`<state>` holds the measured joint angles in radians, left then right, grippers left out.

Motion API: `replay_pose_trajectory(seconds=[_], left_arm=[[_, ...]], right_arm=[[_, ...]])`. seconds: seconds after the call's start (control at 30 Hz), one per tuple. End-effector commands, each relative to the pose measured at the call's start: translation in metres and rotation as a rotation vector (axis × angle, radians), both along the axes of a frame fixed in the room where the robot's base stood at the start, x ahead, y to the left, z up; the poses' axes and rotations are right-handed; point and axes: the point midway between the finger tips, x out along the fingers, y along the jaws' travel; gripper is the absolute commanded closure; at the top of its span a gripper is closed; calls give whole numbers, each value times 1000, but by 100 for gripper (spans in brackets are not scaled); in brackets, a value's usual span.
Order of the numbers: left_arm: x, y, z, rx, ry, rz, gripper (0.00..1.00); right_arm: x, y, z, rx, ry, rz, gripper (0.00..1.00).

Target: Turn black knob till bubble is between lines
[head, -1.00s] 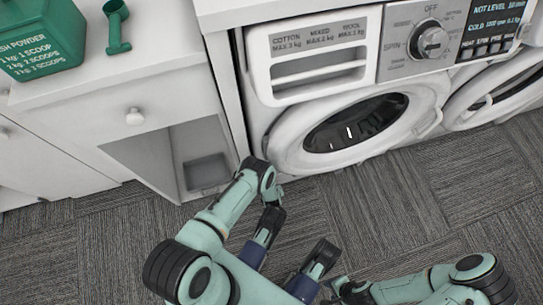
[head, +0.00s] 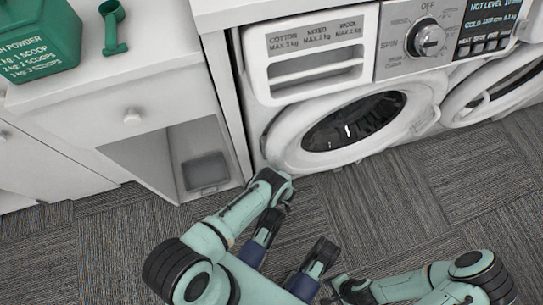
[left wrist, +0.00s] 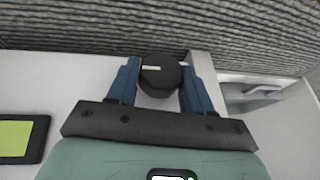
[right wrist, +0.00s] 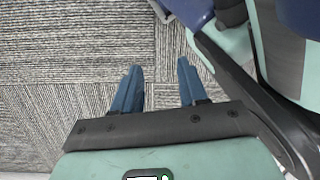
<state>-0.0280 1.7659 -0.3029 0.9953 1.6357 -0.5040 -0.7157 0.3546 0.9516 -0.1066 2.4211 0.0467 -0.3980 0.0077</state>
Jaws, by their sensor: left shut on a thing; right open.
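In the left wrist view a round black knob (left wrist: 161,74) with a pale mark on its face sits between the blue fingers of my left gripper (left wrist: 158,84), which is shut on it. A dark-framed yellow-green window (left wrist: 14,137) lies at the left edge of that view; I see no bubble or lines in it. In the head view the left arm reaches the foot of the washing machine (head: 262,150), and the knob is hidden there. The washer display (head: 490,20) reads NOT LEVEL. My right gripper (head: 332,290) is open and empty above the carpet; its spread fingers show in the right wrist view (right wrist: 160,82).
A white cabinet (head: 75,110) with an open lower space stands left of the washer. A green powder box (head: 38,45) and a green scoop (head: 112,28) are on its top. Carpet is free in front.

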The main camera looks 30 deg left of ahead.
Motion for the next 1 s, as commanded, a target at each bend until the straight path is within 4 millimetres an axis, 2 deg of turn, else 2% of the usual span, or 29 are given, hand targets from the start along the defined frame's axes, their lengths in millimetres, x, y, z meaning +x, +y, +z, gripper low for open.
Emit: replay_pose_trajectory(seconds=[0.03, 0.3, 0.33, 0.4, 0.77, 0.87, 1.0], left_arm=[[0, 5, 1, 12, 2, 4, 80], [0, 5, 1, 13, 3, 3, 80], [0, 5, 1, 13, 3, 3, 43], [0, 4, 1, 12, 3, 3, 25], [0, -1, 6, 5, 3, 1, 25], [-1, -6, 18, 4, 2, 0, 25], [-5, -18, 47, 4, 2, 0, 25]], right_arm=[[0, 0, 0, 0, 0, 0, 57], [0, 0, 0, 0, 0, 0, 57], [0, 0, 0, 0, 0, 0, 57], [0, 0, 0, 0, 0, 0, 57], [4, 0, 2, -1, -12, 1, 57], [14, 2, 8, -3, -50, 5, 57], [41, 5, 24, -9, -136, 14, 57]])
